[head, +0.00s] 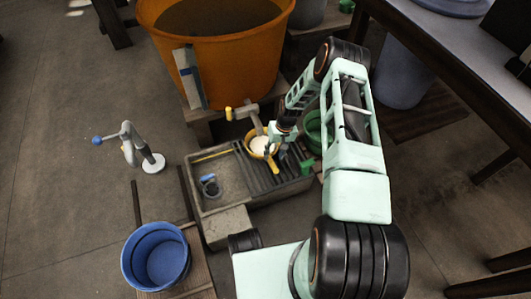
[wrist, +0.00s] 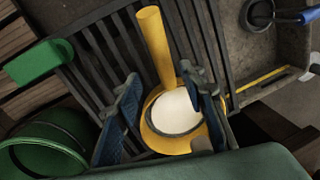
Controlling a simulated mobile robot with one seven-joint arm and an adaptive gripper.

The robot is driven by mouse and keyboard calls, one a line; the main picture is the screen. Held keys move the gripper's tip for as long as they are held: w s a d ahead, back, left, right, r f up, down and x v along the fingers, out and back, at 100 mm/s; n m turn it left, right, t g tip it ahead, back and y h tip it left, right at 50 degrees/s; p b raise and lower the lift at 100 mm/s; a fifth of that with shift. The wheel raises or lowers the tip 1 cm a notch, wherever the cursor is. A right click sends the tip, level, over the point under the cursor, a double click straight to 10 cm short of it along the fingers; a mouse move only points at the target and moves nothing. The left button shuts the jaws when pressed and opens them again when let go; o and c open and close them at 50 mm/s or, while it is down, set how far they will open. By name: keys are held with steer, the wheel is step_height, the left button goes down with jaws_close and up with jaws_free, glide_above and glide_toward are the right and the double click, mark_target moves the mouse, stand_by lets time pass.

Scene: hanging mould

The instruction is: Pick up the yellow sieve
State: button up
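The yellow sieve (head: 274,167) lies on the dark slatted drainboard of the grey sink, with its handle toward the front in the head view. In the wrist view its yellow handle (wrist: 157,45) points up the picture, and its round rim encloses a pale white disc. My gripper (head: 284,142) is over the sieve and hides part of it in the head view. In the wrist view my gripper (wrist: 160,76) is open. Its fingers are spread either side of the sieve's bowl and handle base, the right one overlapping the rim. I cannot tell whether they touch it.
The grey sink (head: 232,178) holds a small dark-and-blue item (head: 209,184). A tap (head: 246,112) stands behind, before a large orange tub (head: 225,70). A green bucket (wrist: 45,145) and green block (wrist: 40,63) are beside the drainboard. A blue bucket (head: 156,257) stands front left.

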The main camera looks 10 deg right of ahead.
mark_target(270, 158)
steer(key=f, duration=0.1)
steer(key=a+f+b, duration=0.1)
steer(key=f, duration=0.1)
steer(key=f+b, duration=0.1)
steer(key=f, duration=0.1)
steer(key=shift+w+a+f, duration=0.15)
steer(key=shift+w+a, duration=0.05)
steer(key=shift+a, duration=0.15)
jaws_close()
